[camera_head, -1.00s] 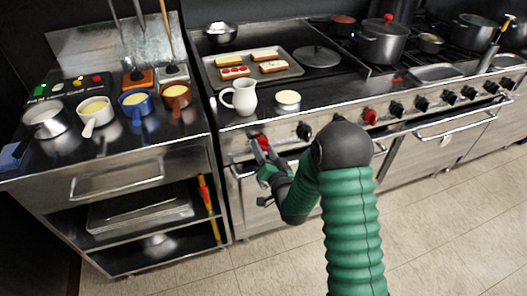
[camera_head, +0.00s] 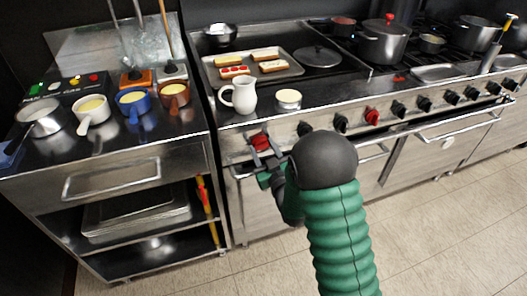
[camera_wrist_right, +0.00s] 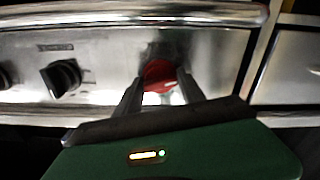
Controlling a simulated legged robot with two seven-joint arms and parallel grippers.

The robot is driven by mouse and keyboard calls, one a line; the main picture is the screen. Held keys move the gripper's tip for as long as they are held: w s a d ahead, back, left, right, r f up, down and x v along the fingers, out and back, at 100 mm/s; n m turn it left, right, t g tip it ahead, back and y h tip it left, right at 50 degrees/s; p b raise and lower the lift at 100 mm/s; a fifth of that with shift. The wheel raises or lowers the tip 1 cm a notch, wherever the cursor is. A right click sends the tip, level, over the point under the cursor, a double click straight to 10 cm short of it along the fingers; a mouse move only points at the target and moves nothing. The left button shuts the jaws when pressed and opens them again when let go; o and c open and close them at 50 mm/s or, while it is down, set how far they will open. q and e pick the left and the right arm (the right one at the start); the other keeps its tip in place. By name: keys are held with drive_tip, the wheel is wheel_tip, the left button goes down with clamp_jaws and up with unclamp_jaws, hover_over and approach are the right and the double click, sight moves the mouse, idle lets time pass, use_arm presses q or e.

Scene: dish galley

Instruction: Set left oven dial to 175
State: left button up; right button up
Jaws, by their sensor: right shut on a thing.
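The left red oven dial (camera_head: 260,141) is on the front panel at the left end of the range, below the white jug. It also shows in the right wrist view (camera_wrist_right: 160,73), between my fingertips, with a small pale mark on its face. My right gripper (camera_head: 265,151) is shut on this dial, one finger on each side; the wrist view shows the same grip (camera_wrist_right: 159,88). The number the dial points to is too small to read. My left gripper is not in view.
A black knob (camera_wrist_right: 61,78) is beside the red dial, and another red dial (camera_head: 372,116) is farther right. A white jug (camera_head: 243,95) and a small pot (camera_head: 288,98) stand above the panel. An oven handle (camera_head: 376,151) juts out. The floor in front is clear.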

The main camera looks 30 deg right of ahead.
drive_tip(key=shift+f+n, duration=0.25)
drive_tip(key=shift+n, duration=0.45)
drive_tip(key=o, duration=1.4)
drive_tip(key=shift+w, duration=0.1)
drive_tip(key=shift+c, duration=0.2)
drive_tip(key=shift+r, duration=0.1)
